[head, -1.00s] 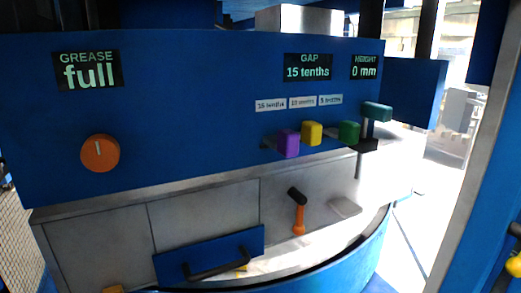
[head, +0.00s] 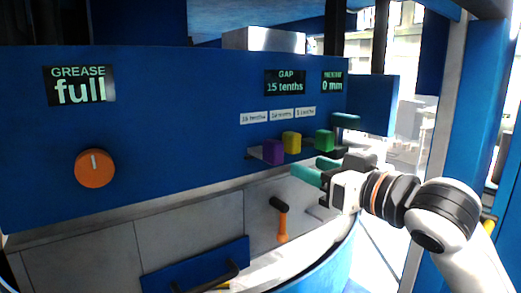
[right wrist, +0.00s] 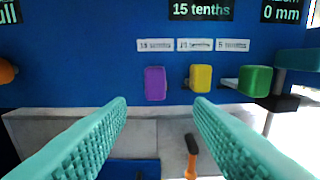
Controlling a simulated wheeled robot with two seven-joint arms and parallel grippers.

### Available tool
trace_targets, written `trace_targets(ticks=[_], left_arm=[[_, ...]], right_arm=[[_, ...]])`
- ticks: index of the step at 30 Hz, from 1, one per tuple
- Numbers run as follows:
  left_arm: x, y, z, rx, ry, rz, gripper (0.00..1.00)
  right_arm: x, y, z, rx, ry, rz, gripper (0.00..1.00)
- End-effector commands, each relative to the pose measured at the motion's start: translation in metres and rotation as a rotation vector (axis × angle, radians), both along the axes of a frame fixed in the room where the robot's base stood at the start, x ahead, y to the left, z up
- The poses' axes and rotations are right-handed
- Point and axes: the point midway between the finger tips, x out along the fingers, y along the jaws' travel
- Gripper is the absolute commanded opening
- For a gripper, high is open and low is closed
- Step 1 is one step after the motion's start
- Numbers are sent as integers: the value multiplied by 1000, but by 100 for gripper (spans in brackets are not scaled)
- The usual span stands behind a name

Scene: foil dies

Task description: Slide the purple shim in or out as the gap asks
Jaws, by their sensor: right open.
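The purple shim (head: 272,152) is the leftmost of three coloured tabs on the blue press front, below the leftmost label, "15 tenths". It also shows in the right wrist view (right wrist: 155,83). The GAP display (head: 285,82) reads 15 tenths. How far the purple shim sticks out is hard to tell. My right gripper (head: 316,169) is open and empty, to the right of and below the purple shim in the head view. In the right wrist view its teal fingers point at the panel, with the purple shim ahead between the tips, apart from them. My left gripper is out of view.
A yellow shim (head: 291,143) and a green shim (head: 325,140) sit right of the purple one, close beside it. A teal handle (head: 346,121) juts out at the far right. An orange knob (head: 95,168) and an orange-handled lever (head: 282,222) are elsewhere.

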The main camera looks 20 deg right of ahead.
Motion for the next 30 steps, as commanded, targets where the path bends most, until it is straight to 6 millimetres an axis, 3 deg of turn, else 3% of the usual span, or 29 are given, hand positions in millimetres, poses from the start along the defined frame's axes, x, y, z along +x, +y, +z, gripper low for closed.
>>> trace_targets(ticks=[3,6,15,21,30], left_arm=[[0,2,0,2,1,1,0],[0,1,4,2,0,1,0],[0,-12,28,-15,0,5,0],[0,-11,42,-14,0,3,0],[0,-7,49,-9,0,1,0]], right_arm=[[-14,4,15,-10,-31,10,47],[-10,7,18,-9,-34,14,47],[42,25,20,-8,-31,14,47],[76,37,19,-9,-32,13,47],[97,45,17,-10,-36,11,47]])
